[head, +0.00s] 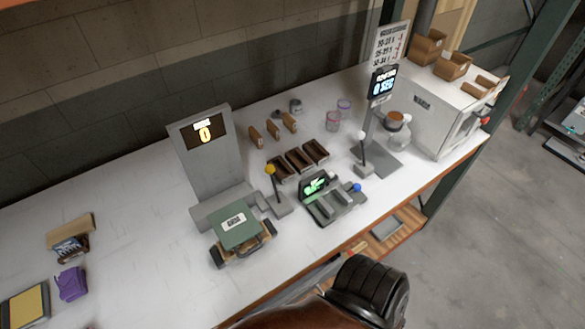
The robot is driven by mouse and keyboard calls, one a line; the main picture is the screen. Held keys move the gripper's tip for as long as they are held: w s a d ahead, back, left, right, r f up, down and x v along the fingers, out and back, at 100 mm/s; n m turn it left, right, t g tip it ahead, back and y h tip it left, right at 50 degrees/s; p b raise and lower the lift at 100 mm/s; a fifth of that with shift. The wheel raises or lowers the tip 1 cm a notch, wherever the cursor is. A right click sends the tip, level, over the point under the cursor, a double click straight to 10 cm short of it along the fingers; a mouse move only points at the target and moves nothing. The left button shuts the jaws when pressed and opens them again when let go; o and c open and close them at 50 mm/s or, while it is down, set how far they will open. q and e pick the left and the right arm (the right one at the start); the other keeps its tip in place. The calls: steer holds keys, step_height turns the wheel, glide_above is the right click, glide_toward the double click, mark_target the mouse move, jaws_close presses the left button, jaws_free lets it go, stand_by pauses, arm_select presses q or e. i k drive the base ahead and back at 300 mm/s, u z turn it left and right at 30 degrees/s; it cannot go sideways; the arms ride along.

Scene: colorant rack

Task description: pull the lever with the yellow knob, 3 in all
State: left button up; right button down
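The lever with the yellow knob (270,169) stands on a small grey base (279,206) near the middle of the white table. It stands nearly upright, leaning a little, and nothing touches it. To its left is a grey machine (211,158) whose dark display (205,132) shows an orange 0. A green-topped block (237,227) with a label sits in front of this machine. Neither of my grippers shows in the head view.
A white-knobbed lever (363,136) stands to the right. A grey device (333,205) with a green screen and blue knob sits right of the yellow-knobbed lever. Dark trays (300,160) lie behind.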

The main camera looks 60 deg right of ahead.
mark_target(269, 169)
steer(key=k, duration=0.85)
steer(key=z, duration=1.2)
steer(key=i, duration=0.5)
steer(key=u, duration=0.05)
